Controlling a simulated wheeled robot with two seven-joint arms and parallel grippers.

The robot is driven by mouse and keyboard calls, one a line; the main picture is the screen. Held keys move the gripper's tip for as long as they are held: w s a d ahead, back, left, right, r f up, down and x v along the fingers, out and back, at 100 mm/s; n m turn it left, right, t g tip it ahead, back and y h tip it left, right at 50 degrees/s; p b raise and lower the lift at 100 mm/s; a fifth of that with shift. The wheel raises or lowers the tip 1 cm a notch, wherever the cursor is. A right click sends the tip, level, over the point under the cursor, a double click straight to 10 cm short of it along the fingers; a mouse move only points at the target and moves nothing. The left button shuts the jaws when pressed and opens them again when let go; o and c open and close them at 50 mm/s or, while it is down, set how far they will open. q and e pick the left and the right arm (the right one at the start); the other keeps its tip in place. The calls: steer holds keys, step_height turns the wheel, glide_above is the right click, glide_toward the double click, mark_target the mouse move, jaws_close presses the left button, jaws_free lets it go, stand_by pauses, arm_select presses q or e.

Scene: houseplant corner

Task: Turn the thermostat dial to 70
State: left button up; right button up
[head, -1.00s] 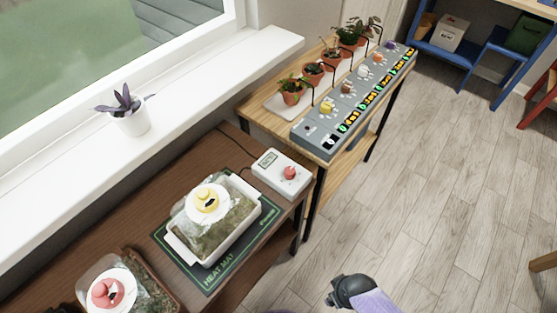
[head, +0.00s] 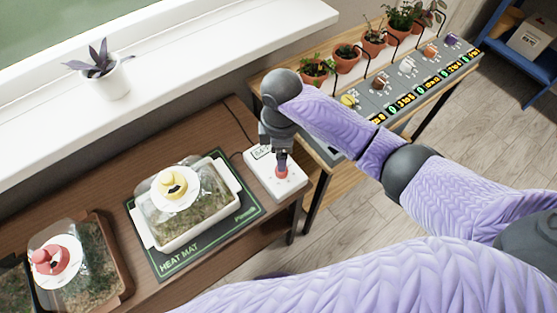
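The thermostat (head: 262,183) is a small white box at the right end of the brown table, with a display (head: 261,152) partly hidden by my gripper. Its digits are too small to read surely. The red dial (head: 282,173) is on its top. My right gripper (head: 282,164) points down over the thermostat, its fingertips at the dial. The dial shows just below the fingertips. I cannot tell whether the fingers are closed on it or only beside it. My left gripper is not in view.
A lidded tray (head: 186,240) sits on a green heat mat (head: 166,272) left of the thermostat. Another lidded tray (head: 108,257) is farther left. A wooden bench behind holds potted plants (head: 347,57) and a grey control panel (head: 372,108). A white windowsill (head: 190,66) runs along the wall.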

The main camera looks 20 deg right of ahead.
step_height(320, 180, down, 7)
steer(key=shift+s+r+b, duration=0.1)
steer(key=shift+s+b, duration=0.05)
steer(key=shift+b, duration=1.1)
steer(key=c, duration=0.4)
jaws_close()
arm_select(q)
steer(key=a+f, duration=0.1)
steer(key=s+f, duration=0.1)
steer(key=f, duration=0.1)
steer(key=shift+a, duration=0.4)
